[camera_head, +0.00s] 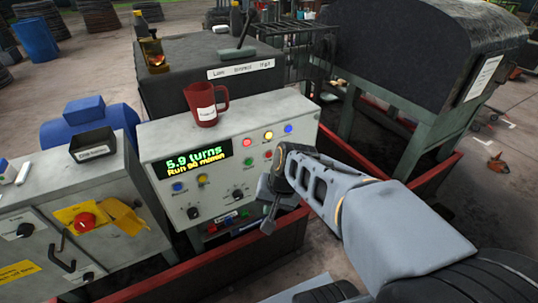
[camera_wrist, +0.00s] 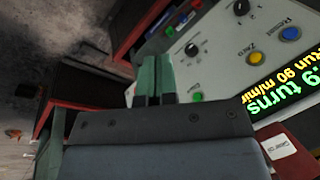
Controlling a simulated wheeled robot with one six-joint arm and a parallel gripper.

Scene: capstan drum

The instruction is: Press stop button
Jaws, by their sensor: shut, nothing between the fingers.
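The grey control panel (camera_head: 161,146) has a lit display (camera_head: 198,159) reading "5.9 turns" and "Run 90 m/min". Its small labels are too small to read, so I cannot confirm which button is stop. On its right part are a red button (camera_head: 249,142), a second red button (camera_head: 268,155) and a green button (camera_head: 248,162). The green button shows in the wrist view (camera_wrist: 198,96), right of the fingers. My gripper (camera_head: 267,211) is shut and empty, before the panel's lower right. Its green-grey fingertips (camera_wrist: 155,70) show in the wrist view; contact cannot be told.
A red mug (camera_head: 206,107) stands on the panel's top. A left cabinet carries a red knob (camera_head: 84,221) on a yellow plate and an open yellow flap (camera_head: 124,217). Red rails (camera_head: 195,272) run below the panel. A large dark machine (camera_head: 420,48) stands behind my arm.

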